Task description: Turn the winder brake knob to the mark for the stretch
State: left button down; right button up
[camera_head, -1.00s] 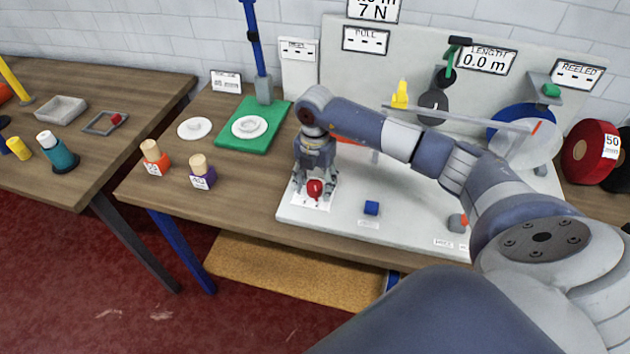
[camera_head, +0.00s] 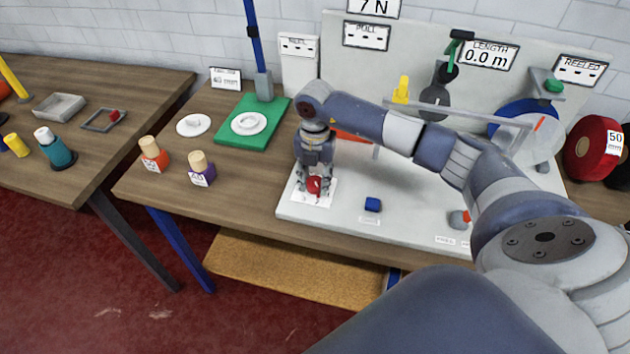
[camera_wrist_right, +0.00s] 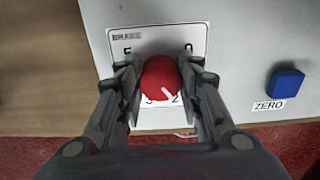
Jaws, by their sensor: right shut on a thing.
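The red brake knob (camera_head: 314,186) stands on a white scale card (camera_head: 326,196) at the front left of the pale winder board. In the right wrist view the knob (camera_wrist_right: 161,79) carries a white pointer line aimed toward the lower right, near the "2" on the card (camera_wrist_right: 150,45) labelled BRAKE. Other digits are partly hidden by the fingers. My right gripper (camera_head: 314,184) points down over the knob; in the right wrist view its fingers (camera_wrist_right: 161,82) are closed on the knob's two sides. My left gripper is not in view.
A blue block button (camera_head: 372,204) labelled ZERO (camera_wrist_right: 268,105) sits right of the knob. A green mat (camera_head: 230,140), two cork-topped bottles (camera_head: 201,168) and a white dish (camera_head: 194,125) lie to the left. Display signs (camera_head: 366,36) stand behind.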

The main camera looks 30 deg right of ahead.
aim_at(314, 180)
jog(key=n+b, duration=0.2)
jog(key=n, duration=0.2)
jog(key=shift+w+f, duration=0.1)
jog(key=shift+n+b, duration=1.1)
jog(key=shift+n, duration=1)
jog(key=o, duration=1.1)
jog(key=shift+c, duration=0.2)
notch_tip(314, 180, up, 12)
